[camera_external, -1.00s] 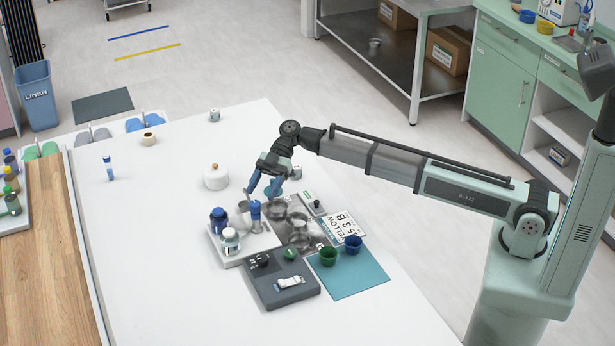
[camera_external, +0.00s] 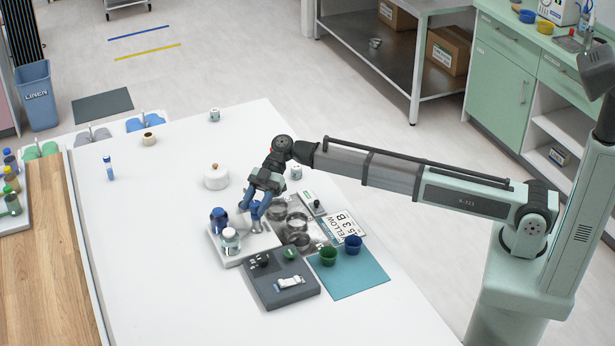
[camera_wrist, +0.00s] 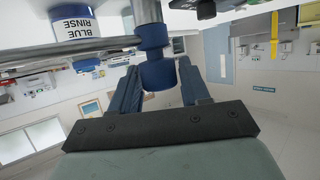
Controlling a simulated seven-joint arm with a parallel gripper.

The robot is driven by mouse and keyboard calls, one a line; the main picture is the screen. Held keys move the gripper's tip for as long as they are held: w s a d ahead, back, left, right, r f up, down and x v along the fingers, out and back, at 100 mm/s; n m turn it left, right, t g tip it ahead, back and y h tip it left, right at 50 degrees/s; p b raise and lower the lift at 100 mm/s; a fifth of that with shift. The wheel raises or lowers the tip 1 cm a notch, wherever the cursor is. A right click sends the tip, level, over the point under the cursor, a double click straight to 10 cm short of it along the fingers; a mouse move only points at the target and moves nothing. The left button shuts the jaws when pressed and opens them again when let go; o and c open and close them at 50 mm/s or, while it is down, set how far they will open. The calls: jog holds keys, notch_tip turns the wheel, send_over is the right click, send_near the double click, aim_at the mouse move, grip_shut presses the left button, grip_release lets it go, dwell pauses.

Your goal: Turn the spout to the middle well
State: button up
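The fingers look open, with little gap; contact is unclear.
Nearby are a dark grey box (camera_external: 282,285), a teal mat (camera_external: 362,278) with green and blue cups, and a white lidded pot (camera_external: 216,177). The table's left is mostly clear.

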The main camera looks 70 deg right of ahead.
grip_shut()
jog(key=shift+s, duration=0.1)
dwell(0.4)
jog(key=m+t, duration=0.3)
jog(key=shift+s+t+h, duration=0.15)
jog(key=shift+t+h, duration=0.15)
jog(key=shift+h, duration=0.1)
jog(key=m+t+h, duration=0.2)
jog(key=m+t, duration=0.2)
jog(key=shift+m+h, duration=0.3)
jog(key=shift+w+m+t+h, duration=0.2)
jog(key=shift+m+t+h, duration=1.6)
jog(key=shift+m+h, duration=0.35)
jog(key=shift+m+t+h, duration=0.5)
jog(key=shift+m+h, duration=1.55)
jog(key=shift+h, duration=0.2)
jog(key=shift+f+m+h, duration=0.1)
jog(key=shift+m+h, duration=0.4)
jog(key=shift+h, duration=0.1)
